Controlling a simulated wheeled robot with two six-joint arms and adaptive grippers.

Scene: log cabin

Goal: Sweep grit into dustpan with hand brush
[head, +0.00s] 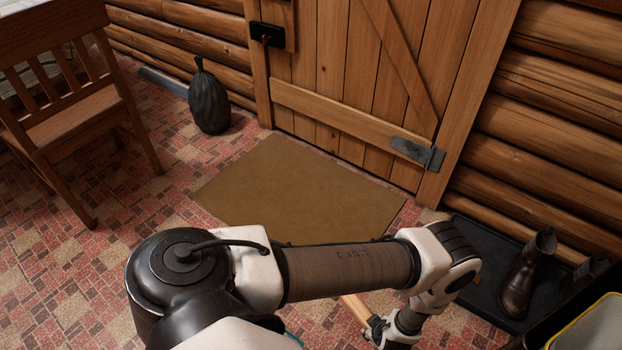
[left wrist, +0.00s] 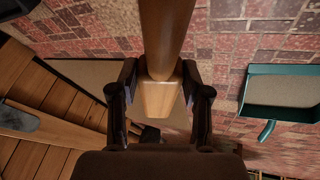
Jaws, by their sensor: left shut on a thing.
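My left gripper (left wrist: 160,82) is shut on a light wooden handle (left wrist: 166,35), which runs up out of the top of the left wrist view. The handle also shows in the head view (head: 355,308), beside my wrist at the bottom. The brush's bristles are not visible. A teal dustpan (left wrist: 285,88) lies on the floor to the right in the left wrist view, apart from the gripper. In the head view my arm hides most of that floor. I cannot make out any grit. My right gripper is not in view.
A brown doormat (head: 300,185) lies before the plank door (head: 340,95). A black sack (head: 208,100) and a wooden chair (head: 75,110) are at left. Boots (head: 527,275) stand on a black tray (head: 480,262) at right.

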